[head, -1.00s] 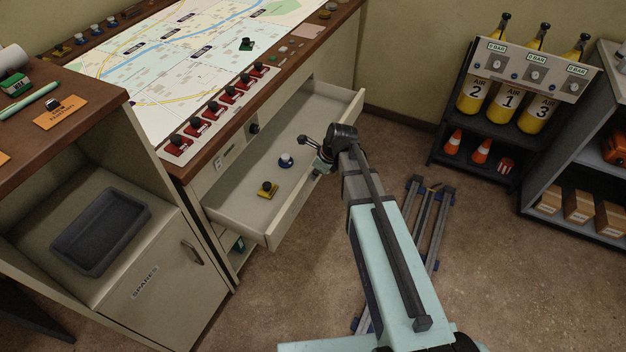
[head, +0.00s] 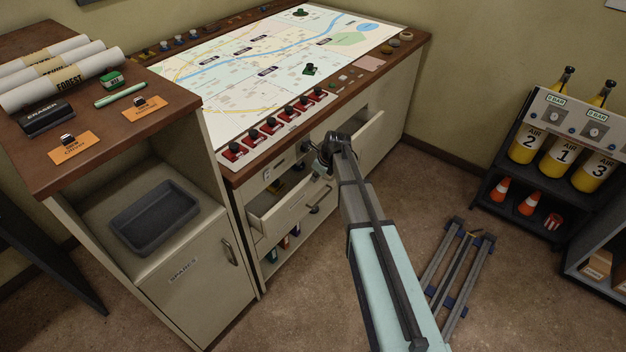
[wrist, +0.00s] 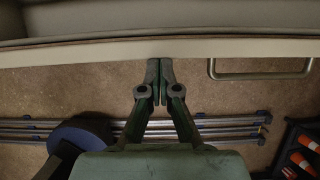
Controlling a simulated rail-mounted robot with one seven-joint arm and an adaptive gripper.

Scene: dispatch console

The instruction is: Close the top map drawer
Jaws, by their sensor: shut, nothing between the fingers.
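The top map drawer (head: 281,218) is a pale cream drawer under the map table's top. In the head view it stands partly open, its front panel out from the cabinet. My gripper (head: 324,165) is at the middle of the drawer front, partly hidden by my arm. In the wrist view my gripper (wrist: 160,67) has its green fingers shut together and empty. Their tips are at the drawer's front panel (wrist: 100,51), seemingly touching it. A metal bar handle (wrist: 260,74) shows right of the fingers. Most of the drawer's inside is hidden in the head view.
The map table (head: 270,75) carries a row of red switches along its front edge. An open shelf lies below the drawer. The spares cupboard (head: 205,285) stands at left. A folded metal stand (head: 460,265) lies on the floor at right, near my arm.

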